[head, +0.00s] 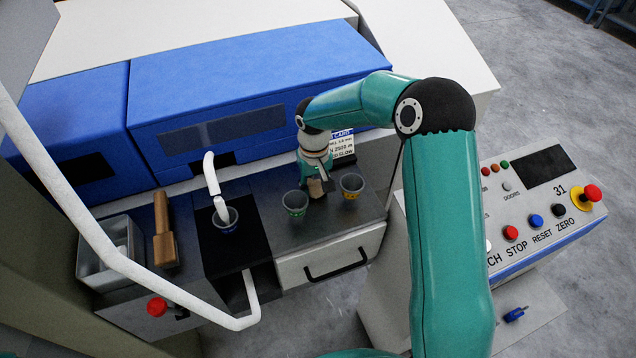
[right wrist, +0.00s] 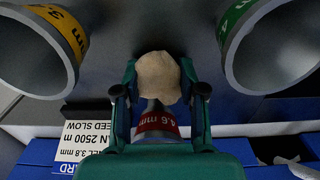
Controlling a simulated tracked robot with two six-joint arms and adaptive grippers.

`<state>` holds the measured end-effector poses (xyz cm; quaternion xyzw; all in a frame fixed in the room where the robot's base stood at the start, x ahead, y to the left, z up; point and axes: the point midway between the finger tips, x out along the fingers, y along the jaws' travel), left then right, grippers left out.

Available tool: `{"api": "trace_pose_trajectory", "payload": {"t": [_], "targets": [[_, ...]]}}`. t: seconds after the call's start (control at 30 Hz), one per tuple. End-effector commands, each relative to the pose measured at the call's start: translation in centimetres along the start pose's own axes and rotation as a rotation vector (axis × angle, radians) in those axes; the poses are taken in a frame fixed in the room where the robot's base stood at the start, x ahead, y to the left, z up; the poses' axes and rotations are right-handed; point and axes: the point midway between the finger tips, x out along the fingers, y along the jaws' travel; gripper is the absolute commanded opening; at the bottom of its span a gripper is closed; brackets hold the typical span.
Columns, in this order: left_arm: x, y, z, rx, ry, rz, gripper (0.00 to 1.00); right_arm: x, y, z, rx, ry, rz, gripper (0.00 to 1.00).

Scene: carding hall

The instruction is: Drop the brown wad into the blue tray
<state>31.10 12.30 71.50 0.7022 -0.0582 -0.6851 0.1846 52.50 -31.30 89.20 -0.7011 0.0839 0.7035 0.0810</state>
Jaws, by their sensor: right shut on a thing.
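My right gripper (head: 316,190) is shut on a light brown wad (right wrist: 158,77). In the right wrist view (right wrist: 160,85) the wad sits between the two fingertips. In the head view the wad shows only as a small brown patch, beside the green-banded cup. No plain blue tray is clear; a small blue-banded cup (head: 225,222) stands on a black patch under a white curved spout, left of my gripper. My left gripper is out of view.
A green-banded cup (head: 295,203) and a yellow-banded cup (head: 351,186) stand near my gripper. A red-banded cup (right wrist: 156,122) shows behind the wad. A wooden-handled tool (head: 164,235) and a metal bin (head: 97,268) are at left. A white bent rail (head: 90,215) crosses in front.

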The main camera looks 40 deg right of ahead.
Motion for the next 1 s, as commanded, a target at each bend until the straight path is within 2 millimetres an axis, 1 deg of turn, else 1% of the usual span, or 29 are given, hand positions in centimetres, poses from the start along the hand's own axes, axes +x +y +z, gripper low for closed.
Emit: {"api": "trace_pose_trajectory", "payload": {"t": [0.27, 0.3, 0.43, 0.47, 0.73, 0.87, 1.0], "targets": [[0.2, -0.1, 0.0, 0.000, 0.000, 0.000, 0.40, 0.2, 0.0, 0.0, 0.000, 0.001, 0.000, 0.24], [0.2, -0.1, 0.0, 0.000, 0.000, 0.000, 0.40, 0.2, 0.0, 0.0, 0.000, 0.001, 0.000, 0.42], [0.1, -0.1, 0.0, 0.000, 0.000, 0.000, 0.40, 0.1, 0.0, 0.0, 0.000, 0.001, 0.000, 0.64], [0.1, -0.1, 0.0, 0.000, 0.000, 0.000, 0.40, 0.1, 0.0, 0.0, 0.000, 0.001, 0.000, 0.66], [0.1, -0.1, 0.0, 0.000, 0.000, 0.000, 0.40, 0.1, 0.0, 0.0, 0.000, 0.001, 0.000, 0.66], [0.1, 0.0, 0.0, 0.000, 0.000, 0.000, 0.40, -0.3, 0.0, -0.1, 0.000, 0.003, 0.000, 0.66], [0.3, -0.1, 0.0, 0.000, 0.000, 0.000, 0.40, -1.9, 0.0, -0.1, 0.001, 0.006, 0.001, 0.66]]}}
